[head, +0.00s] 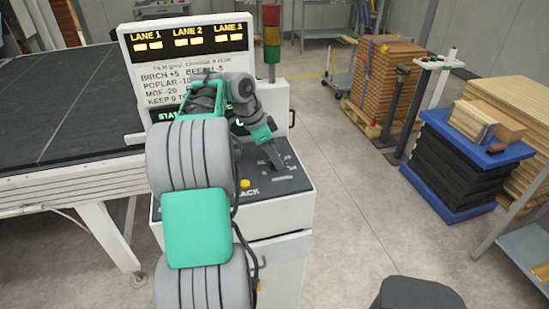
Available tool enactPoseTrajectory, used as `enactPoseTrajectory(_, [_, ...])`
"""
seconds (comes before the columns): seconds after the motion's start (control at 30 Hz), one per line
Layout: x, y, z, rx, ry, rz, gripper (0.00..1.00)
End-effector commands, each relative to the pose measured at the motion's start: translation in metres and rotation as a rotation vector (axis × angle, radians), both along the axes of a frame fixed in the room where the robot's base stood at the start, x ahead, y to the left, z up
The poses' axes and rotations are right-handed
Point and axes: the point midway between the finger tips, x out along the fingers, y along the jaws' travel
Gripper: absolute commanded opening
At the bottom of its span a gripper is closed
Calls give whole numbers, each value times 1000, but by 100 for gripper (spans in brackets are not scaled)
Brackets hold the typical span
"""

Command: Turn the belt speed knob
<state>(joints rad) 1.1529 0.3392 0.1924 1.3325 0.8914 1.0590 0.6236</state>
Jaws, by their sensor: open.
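The control console is a white cabinet with a dark sloped top panel (290,201), in the middle of the head view. My grey and green arm reaches over it from the front and covers much of its left part. My gripper (275,163) points down at the right part of the panel, close to its surface. The gripper is open, though its fingers are small and hard to make out. I cannot pick out the belt speed knob; it may be hidden by the gripper or arm. A yellow button (244,183) shows near the panel's front edge.
A sign board (190,38) with three lit lane displays stands behind the console. A red, yellow and green signal tower (271,32) rises beside it. A dark conveyor belt (60,105) lies left. Stacked boards (385,80) and a blue-topped stack (460,160) stand right, past open floor.

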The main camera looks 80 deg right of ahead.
Motion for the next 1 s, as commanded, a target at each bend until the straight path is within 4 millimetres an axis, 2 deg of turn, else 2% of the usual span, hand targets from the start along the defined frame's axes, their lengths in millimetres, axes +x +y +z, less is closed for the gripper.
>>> enactPoseTrajectory(0.1, [-2,-1,-6,-1,-2,-1,57])
enactPoseTrajectory(0.33, [-2,-1,-6,-1,-2,2,56])
enactPoseTrajectory(1.0, [-1,-1,-6,-1,-2,4,1])
